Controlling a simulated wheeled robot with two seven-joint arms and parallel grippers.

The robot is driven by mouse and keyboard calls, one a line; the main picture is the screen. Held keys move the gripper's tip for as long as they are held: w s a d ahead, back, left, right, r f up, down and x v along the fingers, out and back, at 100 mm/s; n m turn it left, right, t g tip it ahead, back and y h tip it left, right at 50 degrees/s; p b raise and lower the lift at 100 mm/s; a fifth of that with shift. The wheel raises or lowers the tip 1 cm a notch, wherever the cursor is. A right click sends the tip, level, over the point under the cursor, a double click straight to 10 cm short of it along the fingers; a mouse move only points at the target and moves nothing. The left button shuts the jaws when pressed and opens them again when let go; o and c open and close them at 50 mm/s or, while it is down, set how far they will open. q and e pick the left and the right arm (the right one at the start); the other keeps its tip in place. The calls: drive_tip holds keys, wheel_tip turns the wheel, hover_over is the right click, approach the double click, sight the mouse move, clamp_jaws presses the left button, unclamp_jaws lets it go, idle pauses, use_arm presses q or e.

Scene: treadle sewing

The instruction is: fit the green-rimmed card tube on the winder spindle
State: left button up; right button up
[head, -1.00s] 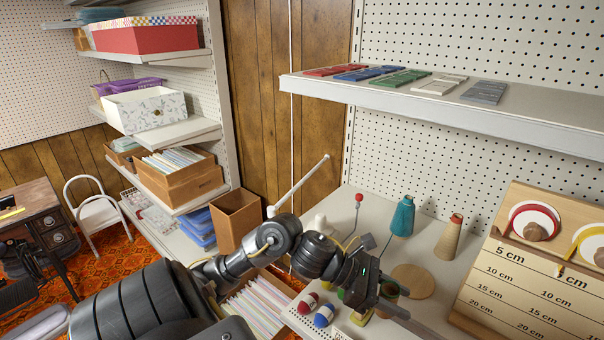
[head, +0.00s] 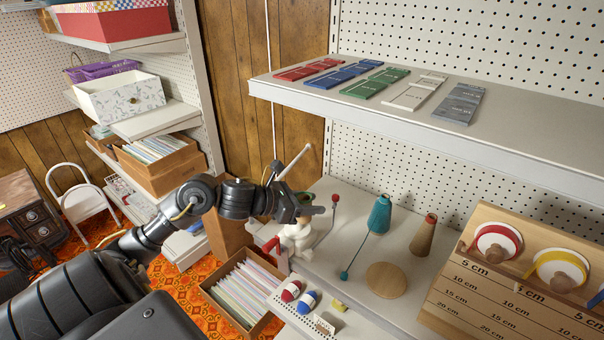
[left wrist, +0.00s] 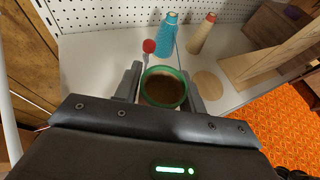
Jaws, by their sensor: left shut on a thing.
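My left gripper (head: 308,206) is shut on the green-rimmed card tube (left wrist: 165,90). In the left wrist view the tube sits between the two fingers, its round green rim and brown inside facing the camera. In the head view only a bit of green shows at the gripper; the rest of the tube is hidden. The white winder (head: 297,238) stands at the left end of the shelf, directly below the gripper. Its spindle cannot be made out, and I cannot tell whether the tube touches it. My right gripper is not in view.
A red-knobbed rod (head: 335,198) rises just right of the gripper. A teal cone (head: 379,214), a tan cone (head: 424,236) and a round wooden disc (head: 385,280) stand farther right. Red (head: 291,291) and blue (head: 307,302) spools lie in front. The upper shelf (head: 400,123) overhangs behind.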

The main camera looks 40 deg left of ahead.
use_arm(q)
drive_tip(key=shift+n+t+y, duration=0.3)
drive_tip(key=shift+n+y, duration=0.3)
drive_tip(key=a+r, duration=0.1)
drive_tip(key=w+a+r, duration=0.1)
drive_tip(key=a, duration=0.1)
drive_tip(key=shift+a+r+p, duration=0.1)
drive_tip(key=shift+r+p, duration=0.05)
drive_tip(key=shift+p, duration=0.15)
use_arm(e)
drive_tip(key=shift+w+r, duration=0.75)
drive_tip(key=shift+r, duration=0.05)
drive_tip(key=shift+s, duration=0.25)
use_arm(q)
drive_tip(key=shift+f+b, duration=4.05)
drive_tip(key=shift+b, duration=1.65)
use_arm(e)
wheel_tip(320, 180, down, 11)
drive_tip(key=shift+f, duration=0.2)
use_arm(q)
drive_tip(key=o, duration=1)
drive_tip(key=shift+o, duration=0.2)
